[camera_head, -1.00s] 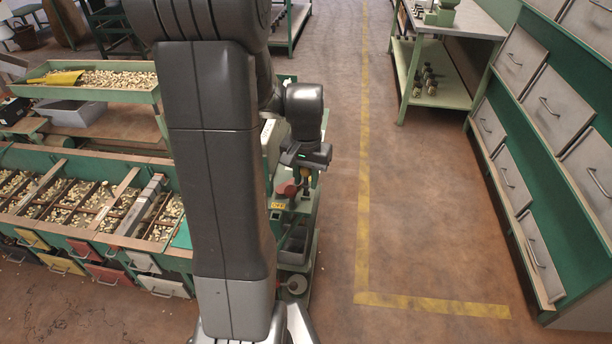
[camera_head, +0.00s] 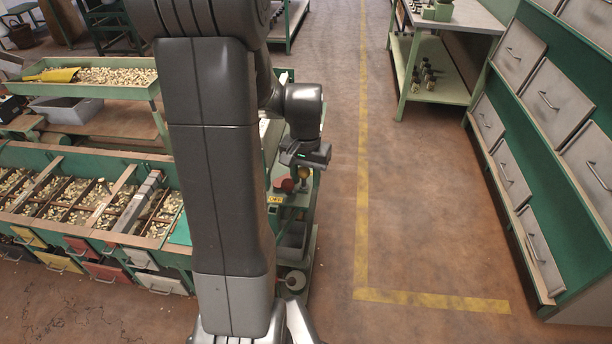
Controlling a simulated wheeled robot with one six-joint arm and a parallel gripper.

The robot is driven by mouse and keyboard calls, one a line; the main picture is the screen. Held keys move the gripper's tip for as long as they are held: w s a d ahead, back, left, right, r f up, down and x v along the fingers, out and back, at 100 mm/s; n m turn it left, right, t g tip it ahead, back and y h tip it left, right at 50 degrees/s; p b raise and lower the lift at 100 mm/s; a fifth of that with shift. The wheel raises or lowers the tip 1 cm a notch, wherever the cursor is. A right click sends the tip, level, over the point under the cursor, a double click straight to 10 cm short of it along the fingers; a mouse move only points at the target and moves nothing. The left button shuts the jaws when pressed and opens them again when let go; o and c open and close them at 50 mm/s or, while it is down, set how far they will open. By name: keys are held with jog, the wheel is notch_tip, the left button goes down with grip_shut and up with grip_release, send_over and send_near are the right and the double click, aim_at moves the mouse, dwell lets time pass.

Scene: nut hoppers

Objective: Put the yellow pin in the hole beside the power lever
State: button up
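My gripper (camera_head: 303,166) points down over the right end of the green machine (camera_head: 296,212), behind my arm. A small yellow knob (camera_head: 304,172), which looks like the head of the yellow pin, shows right under the gripper. Its shaft and any hole are hidden or too small to tell. I cannot tell whether the fingers are closed on it. A red knob (camera_head: 287,185), likely the power lever's, stands just left of it and nearer to me. A yellow label (camera_head: 274,199) is on the machine's front below the red knob.
Hopper bins with nuts (camera_head: 80,205) fill the left, with coloured drawers below. A raised green tray of nuts (camera_head: 150,92) stands behind them. A green drawer rack (camera_head: 540,190) is at the right. The floor between is clear, with yellow lines (camera_head: 362,200).

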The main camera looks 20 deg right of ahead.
jog(key=shift+w+a+r, duration=0.1)
jog(key=shift+w, duration=0.1)
jog(key=shift+r, duration=0.3)
notch_tip(320, 180, up, 13)
jog(key=shift+s+p, duration=0.2)
jog(key=shift+p, duration=0.25)
notch_tip(320, 180, down, 14)
jog(key=shift+w+a+b, duration=0.1)
jog(key=shift+w+b, duration=0.05)
jog(key=shift+b, duration=0.3)
jog(key=shift+r+p, duration=0.3)
jog(key=shift+r, duration=0.15)
